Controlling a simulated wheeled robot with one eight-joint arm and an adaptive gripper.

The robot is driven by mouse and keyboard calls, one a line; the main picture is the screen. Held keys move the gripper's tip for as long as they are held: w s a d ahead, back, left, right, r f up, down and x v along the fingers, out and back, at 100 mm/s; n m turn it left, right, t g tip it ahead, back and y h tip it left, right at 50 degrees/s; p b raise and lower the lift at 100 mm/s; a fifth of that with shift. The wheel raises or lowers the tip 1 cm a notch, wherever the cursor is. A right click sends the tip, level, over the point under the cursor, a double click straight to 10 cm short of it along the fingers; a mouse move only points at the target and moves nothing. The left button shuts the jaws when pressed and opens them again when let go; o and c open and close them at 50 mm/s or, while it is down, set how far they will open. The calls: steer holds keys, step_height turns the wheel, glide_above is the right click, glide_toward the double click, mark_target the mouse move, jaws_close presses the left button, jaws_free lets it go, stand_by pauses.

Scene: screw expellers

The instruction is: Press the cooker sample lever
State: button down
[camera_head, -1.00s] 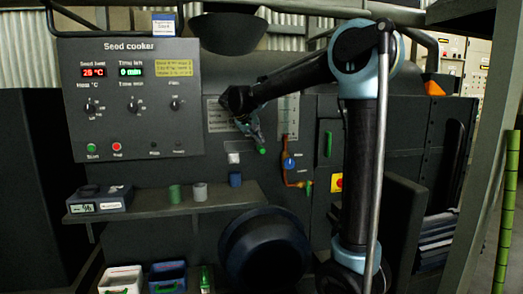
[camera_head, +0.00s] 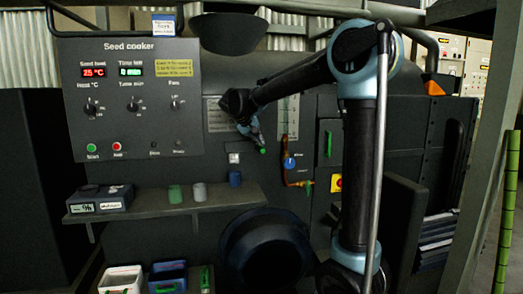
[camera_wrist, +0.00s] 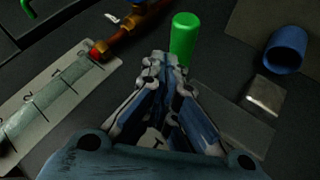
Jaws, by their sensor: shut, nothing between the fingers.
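The sample lever appears to be the bright green grip (camera_head: 263,151) on the dark cooker front; the grip also shows in the wrist view (camera_wrist: 184,38), beyond my fingertips. My gripper (camera_head: 258,141) is shut and empty, and it points down at the green grip. In the wrist view my fingertips (camera_wrist: 165,62) come right up to the near end of the grip. I cannot tell whether they touch it. The rest of the lever is hidden or too dark to make out.
The Seed cooker panel (camera_head: 130,130) is further left.

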mark_target(259, 147)
steer(key=shift+f, duration=1.35)
stand_by(1.6)
steer(key=shift+r, duration=0.1)
stand_by(0.4)
steer(key=shift+r, duration=1.9)
steer(key=shift+r, duration=2.45)
